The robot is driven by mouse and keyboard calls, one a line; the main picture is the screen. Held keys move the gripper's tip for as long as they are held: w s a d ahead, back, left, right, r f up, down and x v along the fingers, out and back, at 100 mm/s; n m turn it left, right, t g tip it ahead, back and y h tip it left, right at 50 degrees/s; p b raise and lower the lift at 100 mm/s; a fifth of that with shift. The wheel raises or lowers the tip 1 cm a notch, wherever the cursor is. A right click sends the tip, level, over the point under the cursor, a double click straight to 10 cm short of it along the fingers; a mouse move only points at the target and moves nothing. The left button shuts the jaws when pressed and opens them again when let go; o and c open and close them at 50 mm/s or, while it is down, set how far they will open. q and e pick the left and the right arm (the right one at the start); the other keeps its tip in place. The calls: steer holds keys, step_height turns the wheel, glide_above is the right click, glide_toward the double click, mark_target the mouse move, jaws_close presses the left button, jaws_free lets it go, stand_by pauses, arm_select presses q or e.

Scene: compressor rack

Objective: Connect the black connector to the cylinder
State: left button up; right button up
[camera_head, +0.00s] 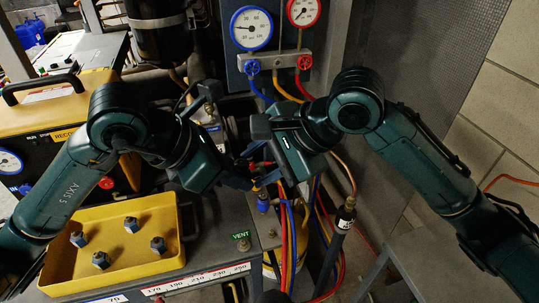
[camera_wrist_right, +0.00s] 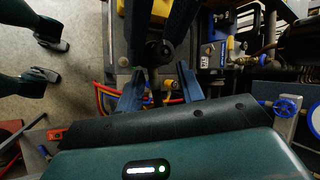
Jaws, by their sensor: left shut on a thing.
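My left gripper (camera_head: 243,181) is low in the middle of the head view. In the right wrist view its two dark fingers (camera_wrist_right: 157,40) come in from the top, shut around a round black piece (camera_wrist_right: 158,53), which looks like the black connector. In the head view this piece is hidden behind the arms. My right gripper (camera_wrist_right: 160,92) has its fingers apart with nothing between them, just below that piece in the wrist view. A yellow cylinder (camera_head: 297,254) shows partly behind hoses under the bench; I cannot tell whether it is the task's cylinder.
A yellow tray (camera_head: 70,262) with several hex fittings sits at the left. A black-bodied fitting (camera_head: 344,215) on a thick hose stands right of the coloured hoses (camera_head: 293,215). Blue (camera_head: 252,28) and red (camera_head: 303,10) gauges are above. A blue-topped valve (camera_head: 263,201) stands near the left gripper.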

arm_select(q)
steer(key=shift+d+r, duration=0.1)
arm_select(e)
steer(key=shift+c, duration=0.3)
arm_select(q)
steer(key=shift+s+d, duration=0.15)
steer(key=shift+s, duration=0.05)
arm_select(e)
steer(key=shift+a+r, duration=0.1)
jaws_close()
arm_select(q)
steer(key=o, duration=1)
steer(key=shift+w, duration=0.1)
